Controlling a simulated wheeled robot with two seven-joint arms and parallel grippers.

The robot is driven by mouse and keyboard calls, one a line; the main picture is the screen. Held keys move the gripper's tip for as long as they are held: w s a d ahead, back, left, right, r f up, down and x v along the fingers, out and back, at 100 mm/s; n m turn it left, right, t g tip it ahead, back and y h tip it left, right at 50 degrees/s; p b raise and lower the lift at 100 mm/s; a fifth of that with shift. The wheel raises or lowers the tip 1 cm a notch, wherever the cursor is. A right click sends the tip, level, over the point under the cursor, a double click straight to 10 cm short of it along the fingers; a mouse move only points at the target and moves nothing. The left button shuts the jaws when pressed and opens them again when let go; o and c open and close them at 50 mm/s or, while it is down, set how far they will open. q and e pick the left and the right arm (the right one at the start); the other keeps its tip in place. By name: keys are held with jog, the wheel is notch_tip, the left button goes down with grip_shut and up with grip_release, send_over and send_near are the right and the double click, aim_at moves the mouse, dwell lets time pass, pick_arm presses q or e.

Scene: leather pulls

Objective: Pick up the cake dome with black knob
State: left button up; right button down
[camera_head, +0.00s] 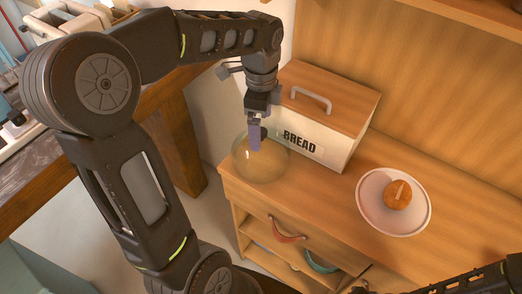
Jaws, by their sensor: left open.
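The cake dome (260,166) is a clear glass dome at the left front corner of the wooden cabinet top, beside the bread box. Its dark knob (265,132) shows partly behind my gripper's finger. My left gripper (255,138) points down at the top of the dome, with its fingers at the knob. It is open, seen nearly edge-on, so I cannot tell whether the knob is between the fingers. Part of my right arm shows at the lower right edge; its gripper is not visible.
A white bread box (318,146) with a wooden lid stands right behind the dome. A plate (370,214) with an orange-brown round item (397,194) is to the right. The cabinet edge is close to the dome.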

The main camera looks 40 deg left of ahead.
pick_arm(q)
notch_tip(320, 180, down, 4)
jog(key=shift+r+b, duration=0.25)
jog(key=shift+b, duration=0.7)
jog(key=shift+r, duration=0.1)
jog(key=shift+c, duration=0.3)
